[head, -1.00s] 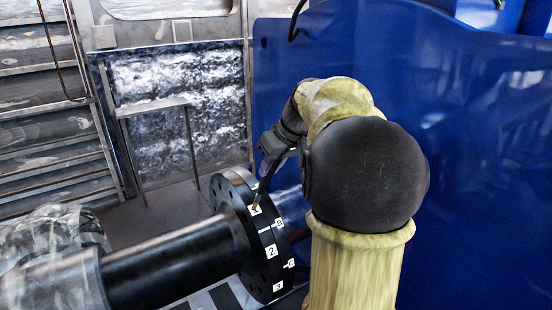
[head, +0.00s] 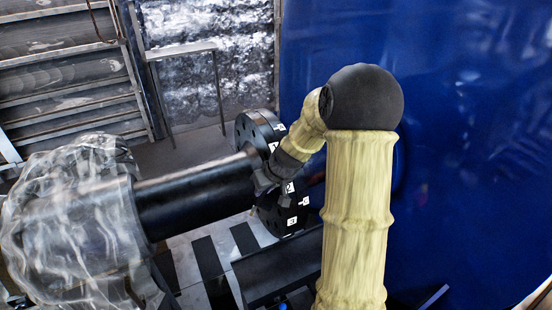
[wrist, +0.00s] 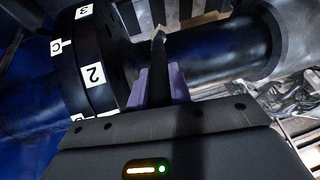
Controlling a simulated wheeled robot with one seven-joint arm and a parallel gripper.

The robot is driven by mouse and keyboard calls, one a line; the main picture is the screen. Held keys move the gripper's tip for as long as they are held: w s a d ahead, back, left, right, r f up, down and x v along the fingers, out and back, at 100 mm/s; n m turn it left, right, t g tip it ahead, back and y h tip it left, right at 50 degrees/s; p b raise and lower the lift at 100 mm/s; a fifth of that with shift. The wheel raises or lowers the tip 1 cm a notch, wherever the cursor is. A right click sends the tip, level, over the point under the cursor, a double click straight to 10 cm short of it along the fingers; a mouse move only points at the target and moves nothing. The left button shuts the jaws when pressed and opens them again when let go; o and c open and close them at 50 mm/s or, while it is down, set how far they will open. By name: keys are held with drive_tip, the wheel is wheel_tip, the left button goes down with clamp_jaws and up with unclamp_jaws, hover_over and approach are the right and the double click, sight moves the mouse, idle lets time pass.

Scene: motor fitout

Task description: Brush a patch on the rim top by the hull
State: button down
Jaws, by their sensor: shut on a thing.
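A black two-disc flange (head: 246,135) joins the shaft, with white tags on its rim. Tags "2" (wrist: 94,75), "3" (wrist: 81,13) and "C" (wrist: 56,47) are readable in the wrist view. The big blue wall (head: 450,120), probably the hull, stands behind and right of the flange. My gripper (wrist: 160,88) has purple fingers shut on a dark-handled brush (wrist: 160,58) with a pale tip. The brush appears beside the flange, on the shaft side; I cannot tell whether the tip touches anything. In the head view my gripper (head: 265,182) covers part of the flange, and the brush is hidden.
A black shaft (head: 200,195) runs left from the flange into a plastic-wrapped block (head: 75,215). A metal frame stand (head: 185,50) is behind. A dark beam (head: 280,265) lies below the flange. Open floor shows behind the shaft.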

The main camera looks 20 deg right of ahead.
drive_tip(key=a+f, duration=0.4)
drive_tip(key=f, duration=0.5)
drive_tip(key=a+f+b, duration=0.1)
drive_tip(key=a+f, duration=0.3)
drive_tip(key=f, duration=0.5)
drive_tip(key=shift+s+f, duration=0.15)
drive_tip(key=shift+s, duration=0.3)
drive_tip(key=shift+a, duration=0.1)
